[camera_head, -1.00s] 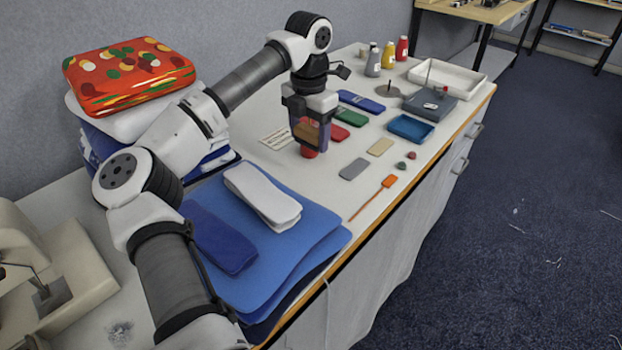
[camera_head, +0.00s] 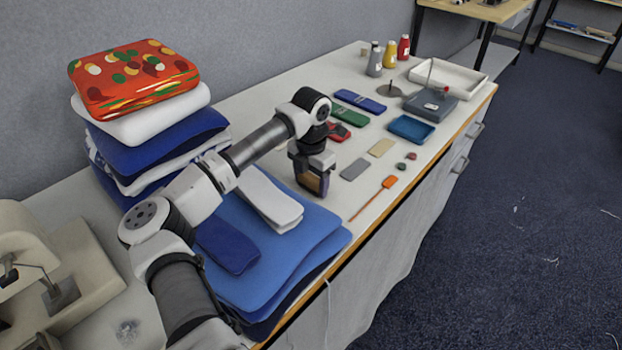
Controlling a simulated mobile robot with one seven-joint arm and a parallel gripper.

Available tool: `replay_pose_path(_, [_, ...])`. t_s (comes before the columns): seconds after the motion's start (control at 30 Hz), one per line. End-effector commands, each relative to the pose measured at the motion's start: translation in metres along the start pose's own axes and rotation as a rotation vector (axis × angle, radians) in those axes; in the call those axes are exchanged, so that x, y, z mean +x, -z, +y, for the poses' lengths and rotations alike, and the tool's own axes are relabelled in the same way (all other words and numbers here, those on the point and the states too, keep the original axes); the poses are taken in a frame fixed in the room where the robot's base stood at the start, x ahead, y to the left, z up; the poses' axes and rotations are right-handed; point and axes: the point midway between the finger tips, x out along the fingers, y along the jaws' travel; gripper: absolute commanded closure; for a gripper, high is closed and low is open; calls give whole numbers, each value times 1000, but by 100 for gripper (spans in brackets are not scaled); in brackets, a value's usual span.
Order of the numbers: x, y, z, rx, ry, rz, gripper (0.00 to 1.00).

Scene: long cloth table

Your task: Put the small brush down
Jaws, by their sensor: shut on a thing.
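My gripper (camera_head: 313,188) is shut on a small orange-brown thing (camera_head: 312,181), which I take to be the small brush. Most of it is hidden by the fingers, and its lower end cannot be made out. My gripper points down over the white tabletop (camera_head: 345,205), just right of the folded white cloth (camera_head: 265,198) on the blue cloths (camera_head: 295,245). I cannot tell whether the held thing touches the table.
An orange thin-handled tool (camera_head: 388,182), a grey block (camera_head: 354,169) and a beige block (camera_head: 381,147) lie to the right. A blue tray (camera_head: 410,129) and a grey device (camera_head: 430,104) stand farther back. A cloth stack (camera_head: 150,130) rises at left.

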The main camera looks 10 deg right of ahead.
Motion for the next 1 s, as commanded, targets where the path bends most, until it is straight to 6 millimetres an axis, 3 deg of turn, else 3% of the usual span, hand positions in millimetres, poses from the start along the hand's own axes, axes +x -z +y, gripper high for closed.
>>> replay_pose_path(0.2, [5, 0, 0, 0, 0, 1, 62])
replay_pose_path(0.23, [4, 0, 0, 0, 0, 1, 34])
replay_pose_path(0.4, [3, 0, 0, 0, 1, 1, 15])
replay_pose_path(0.77, [-4, 0, 0, 0, 0, -1, 15])
replay_pose_path(1.0, [-48, 0, 1, -1, -4, -1, 15])
